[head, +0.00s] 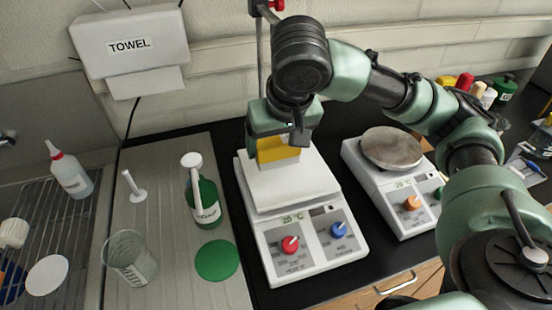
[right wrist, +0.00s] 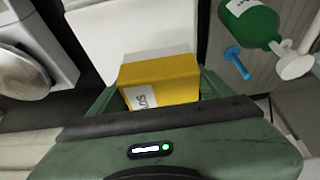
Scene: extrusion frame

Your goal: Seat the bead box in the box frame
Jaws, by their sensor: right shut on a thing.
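A yellow box with a white label (head: 278,152), which I take for the bead box, is held in my right gripper (head: 279,141), over the back part of the white hotplate (head: 290,188). In the right wrist view the box (right wrist: 172,77) sits between the two green fingers, its printed label facing the camera. I cannot tell whether the underside of the box touches the plate. I cannot make out a box frame in either view. My left gripper is not in view.
A second hotplate with a round top (head: 393,147) stands to the right. A green bottle (head: 206,203), a glass beaker (head: 130,258) and a green disc (head: 216,261) are on the ribbed board to the left. A towel dispenser (head: 130,45) hangs on the wall.

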